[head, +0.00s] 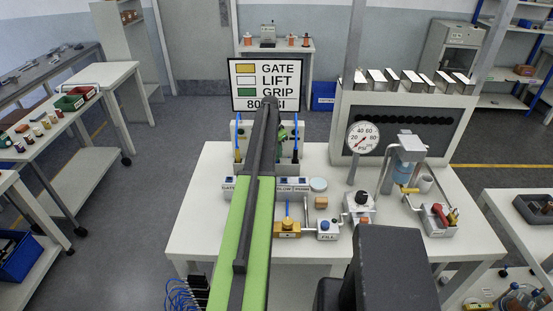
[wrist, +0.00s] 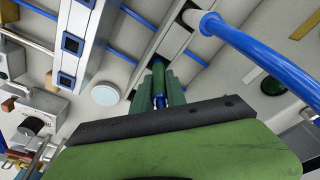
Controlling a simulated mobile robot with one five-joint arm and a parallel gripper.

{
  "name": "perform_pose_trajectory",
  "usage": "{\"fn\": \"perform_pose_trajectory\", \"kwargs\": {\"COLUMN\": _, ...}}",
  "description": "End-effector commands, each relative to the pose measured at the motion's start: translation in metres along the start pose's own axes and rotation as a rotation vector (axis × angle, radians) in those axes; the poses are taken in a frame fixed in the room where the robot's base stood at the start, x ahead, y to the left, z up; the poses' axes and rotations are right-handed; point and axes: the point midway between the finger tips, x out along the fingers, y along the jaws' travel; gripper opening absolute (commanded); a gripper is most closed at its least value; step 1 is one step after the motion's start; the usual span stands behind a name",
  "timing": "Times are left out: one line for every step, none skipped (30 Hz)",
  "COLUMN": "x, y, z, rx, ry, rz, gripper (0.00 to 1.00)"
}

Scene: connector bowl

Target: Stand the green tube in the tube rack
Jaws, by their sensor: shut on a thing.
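My gripper (wrist: 158,84) shows in the middle of the wrist view, its dark green fingers shut on a slim green piece that looks like the green tube (wrist: 158,70). A bit of blue shows between the fingers below it. The gripper is among the pale rails of the bench station, close to a thick blue hose. In the head view my arm hides most of this spot, with some dark green showing just right of the arm under the sign. I cannot make out the tube rack for certain in either view.
A sign reading GATE, LIFT, GRIP (head: 266,84) stands behind the station. A blue hose (wrist: 255,50) arches close on the right in the wrist view. A pressure gauge (head: 363,138), small fittings and a grey tray (head: 437,229) occupy the white table (head: 215,172). Its left front is clear.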

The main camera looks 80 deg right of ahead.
Motion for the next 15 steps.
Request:
{"fn": "perform_pose_trajectory", "kwargs": {"x": 0.0168, "y": -0.0001, "z": 0.0027, "rx": 0.000, "ry": 0.000, "rz": 0.000, "gripper": 0.00}}
{"fn": "perform_pose_trajectory", "kwargs": {"x": 0.0181, "y": -0.0001, "z": 0.0029, "rx": 0.000, "ry": 0.000, "rz": 0.000, "gripper": 0.00}}
{"fn": "perform_pose_trajectory", "kwargs": {"x": 0.0175, "y": -0.0001, "z": 0.0028, "rx": -0.001, "ry": 0.000, "rz": 0.000, "gripper": 0.00}}
{"fn": "perform_pose_trajectory", "kwargs": {"x": 0.0159, "y": -0.0002, "z": 0.0026, "rx": -0.001, "ry": 0.000, "rz": 0.000, "gripper": 0.00}}
{"fn": "perform_pose_trajectory", "kwargs": {"x": 0.0143, "y": -0.0002, "z": 0.0024, "rx": -0.001, "ry": 0.000, "rz": 0.000, "gripper": 0.00}}
{"fn": "perform_pose_trajectory", "kwargs": {"x": 0.0134, "y": -0.0002, "z": 0.0024, "rx": -0.001, "ry": 0.000, "rz": 0.000, "gripper": 0.00}}
{"fn": "perform_pose_trajectory", "kwargs": {"x": 0.0132, "y": -0.0002, "z": 0.0024, "rx": -0.001, "ry": 0.000, "rz": 0.000, "gripper": 0.00}}
{"fn": "perform_pose_trajectory", "kwargs": {"x": 0.0132, "y": -0.0003, "z": 0.0024, "rx": -0.001, "ry": 0.000, "rz": 0.000, "gripper": 0.00}}
{"fn": "perform_pose_trajectory", "kwargs": {"x": 0.0134, "y": -0.0003, "z": 0.0025, "rx": -0.001, "ry": 0.000, "rz": 0.000, "gripper": 0.00}}
{"fn": "perform_pose_trajectory", "kwargs": {"x": 0.0143, "y": -0.0003, "z": 0.0026, "rx": -0.001, "ry": 0.000, "rz": 0.000, "gripper": 0.00}}
{"fn": "perform_pose_trajectory", "kwargs": {"x": 0.0156, "y": -0.0004, "z": 0.0028, "rx": -0.001, "ry": 0.000, "rz": 0.000, "gripper": 0.00}}
{"fn": "perform_pose_trajectory", "kwargs": {"x": 0.0174, "y": -0.0004, "z": 0.0032, "rx": -0.001, "ry": 0.000, "rz": 0.000, "gripper": 0.00}}
{"fn": "perform_pose_trajectory", "kwargs": {"x": 0.0183, "y": -0.0005, "z": 0.0033, "rx": -0.001, "ry": 0.000, "rz": 0.000, "gripper": 0.00}}
{"fn": "perform_pose_trajectory", "kwargs": {"x": 0.0165, "y": -0.0005, "z": 0.0031, "rx": -0.001, "ry": 0.000, "rz": 0.000, "gripper": 0.21}}
{"fn": "perform_pose_trajectory", "kwargs": {"x": 0.0162, "y": -0.0005, "z": 0.0031, "rx": -0.001, "ry": 0.000, "rz": 0.000, "gripper": 0.26}}
